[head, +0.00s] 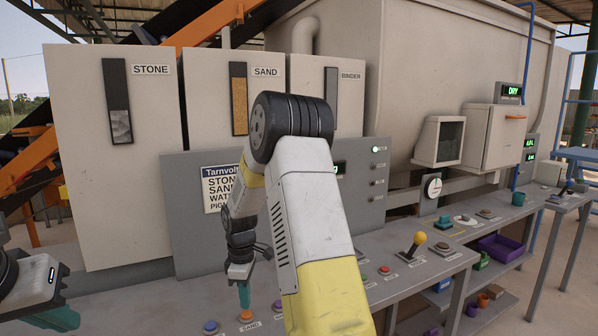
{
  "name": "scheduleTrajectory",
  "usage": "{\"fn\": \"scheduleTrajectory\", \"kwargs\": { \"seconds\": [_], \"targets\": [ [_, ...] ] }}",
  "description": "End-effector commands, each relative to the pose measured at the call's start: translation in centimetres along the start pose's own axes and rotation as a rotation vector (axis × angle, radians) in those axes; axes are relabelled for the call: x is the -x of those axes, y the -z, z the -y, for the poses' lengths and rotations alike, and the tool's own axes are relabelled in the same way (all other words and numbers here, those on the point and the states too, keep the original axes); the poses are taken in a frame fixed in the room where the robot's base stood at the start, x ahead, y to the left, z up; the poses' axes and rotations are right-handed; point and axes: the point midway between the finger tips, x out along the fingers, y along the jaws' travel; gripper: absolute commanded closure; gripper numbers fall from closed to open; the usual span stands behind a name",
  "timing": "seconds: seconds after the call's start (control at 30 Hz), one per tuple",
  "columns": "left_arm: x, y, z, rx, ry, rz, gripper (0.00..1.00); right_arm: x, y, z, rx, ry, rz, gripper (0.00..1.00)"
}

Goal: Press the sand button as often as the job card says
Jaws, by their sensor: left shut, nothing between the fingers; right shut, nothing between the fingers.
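The sand button (246,316) is an orange button on the grey console, with a SAND label beside it. My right gripper (244,296) is shut and empty, its teal fingertips pointing down right over the sand button. I cannot tell whether they touch it. The job card (219,189) is on the grey panel and lists stone, sand and more lines. My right arm covers its right part, so the numbers are hidden. My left gripper (62,319) is shut and empty at the lower left, away from the buttons.
A blue button (210,327) and another button (277,306) flank the sand button closely. Further right are a red button (384,270), a yellow-knobbed lever (418,240) and a dial (433,187). The SAND hopper window (239,99) is above. My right arm hides the panel's middle.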

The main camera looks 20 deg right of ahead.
Motion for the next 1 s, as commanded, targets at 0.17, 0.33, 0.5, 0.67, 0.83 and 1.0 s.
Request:
{"fn": "scheduleTrajectory", "kwargs": {
  "seconds": [0.17, 0.33, 0.5, 0.67, 0.83, 1.0],
  "targets": [
    [0.0, 0.0, 0.0, 0.000, 0.000, 0.000, 1.00, -0.5, 0.0, 0.0, 0.000, 0.000, 0.000, 1.00],
    [0.0, 0.0, 0.0, 0.000, 0.000, 0.000, 1.00, -0.9, 0.0, 0.0, 0.000, 0.001, 0.001, 1.00],
    [0.0, 0.0, 0.0, 0.000, 0.000, 0.000, 1.00, -1.4, 0.0, 0.0, 0.000, 0.001, 0.001, 1.00],
    [0.0, 0.0, 0.0, 0.000, 0.000, 0.000, 1.00, -1.8, 0.0, 0.0, 0.000, 0.001, 0.001, 1.00],
    [0.0, 0.0, 0.0, 0.000, 0.000, 0.000, 1.00, -2.2, 0.0, 0.1, 0.000, 0.002, 0.001, 1.00],
    [0.0, 0.0, 0.0, 0.000, 0.000, 0.000, 1.00, -2.6, 0.0, 0.1, 0.000, 0.002, 0.001, 1.00]
  ]
}}
